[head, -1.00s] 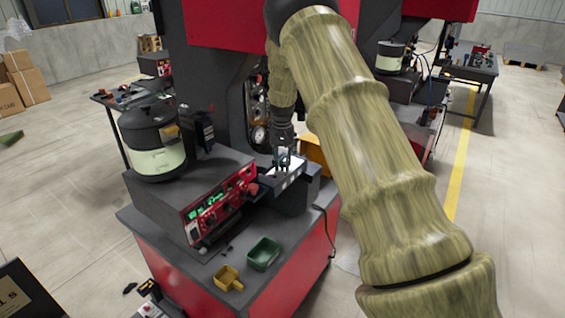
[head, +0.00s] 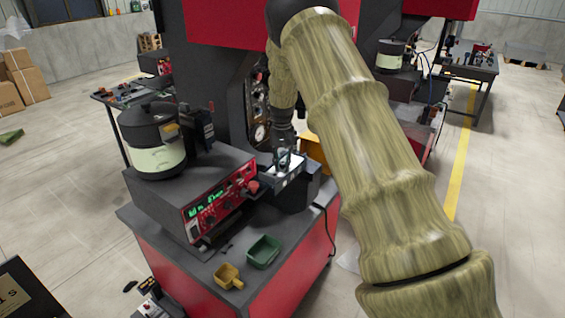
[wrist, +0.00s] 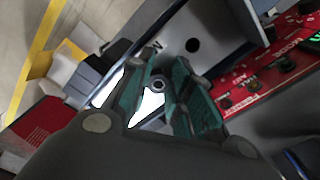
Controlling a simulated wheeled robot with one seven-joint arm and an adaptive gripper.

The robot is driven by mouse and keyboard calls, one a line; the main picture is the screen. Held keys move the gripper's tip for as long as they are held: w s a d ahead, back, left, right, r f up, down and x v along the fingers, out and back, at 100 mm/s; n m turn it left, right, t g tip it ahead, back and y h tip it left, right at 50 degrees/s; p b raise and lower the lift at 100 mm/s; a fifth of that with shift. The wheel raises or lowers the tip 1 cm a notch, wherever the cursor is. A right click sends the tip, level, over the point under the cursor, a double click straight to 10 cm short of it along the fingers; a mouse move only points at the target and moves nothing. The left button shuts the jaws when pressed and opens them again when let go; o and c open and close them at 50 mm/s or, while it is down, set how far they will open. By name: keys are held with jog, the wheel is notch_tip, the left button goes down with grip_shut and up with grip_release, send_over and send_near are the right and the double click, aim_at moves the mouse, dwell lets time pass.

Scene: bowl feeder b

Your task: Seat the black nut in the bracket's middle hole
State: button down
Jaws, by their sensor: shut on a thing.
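My gripper (wrist: 158,84) is shut on the black nut (wrist: 157,86), a small dark ring between the teal finger pads in the wrist view. The gripper also shows in the head view (head: 283,160), pointing down just above the pale bracket at the feeder's end. In the wrist view the bracket (wrist: 218,45) lies beyond the fingertips, with a dark round hole (wrist: 193,45) up and right of the nut. The fingers hide part of the bracket. I cannot tell whether the nut touches it or which hole lies under it.
The feeder's red control panel (head: 222,203) with knobs adjoins the bracket on the left. A green bin (head: 264,252) and a yellow scoop-like bin (head: 228,277) sit on the bench's front. The bowl feeder (head: 153,142) stands behind the panel. A yellow container (head: 314,150) is behind the bracket.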

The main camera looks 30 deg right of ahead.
jog(key=shift+f, duration=0.1)
jog(key=c, duration=1.2)
grip_release()
